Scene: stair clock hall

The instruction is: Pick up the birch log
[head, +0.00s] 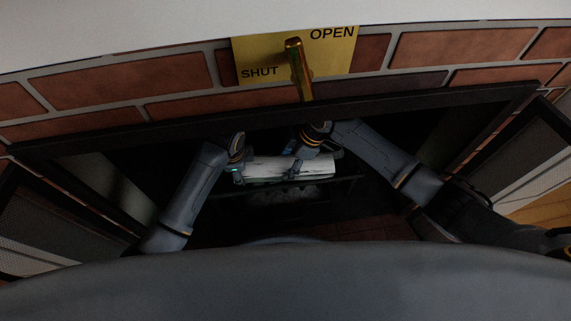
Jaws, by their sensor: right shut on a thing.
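The birch log (268,167), white with dark marks, lies level across the dark fireplace opening in the head view. My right gripper (296,166) reaches in from the right and is shut on the log near its middle. My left gripper (236,174) is at the log's left end. It is small and dark there, and I cannot tell whether its fingers are open or touching the log.
A dark grate (335,184) with pale lumps (290,194) sits below the log. A black frame edges the opening, with mesh screens (50,230) at both sides. Above, a brass lever (298,68) stands on a yellow OPEN/SHUT plate (262,55) on the brick wall.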

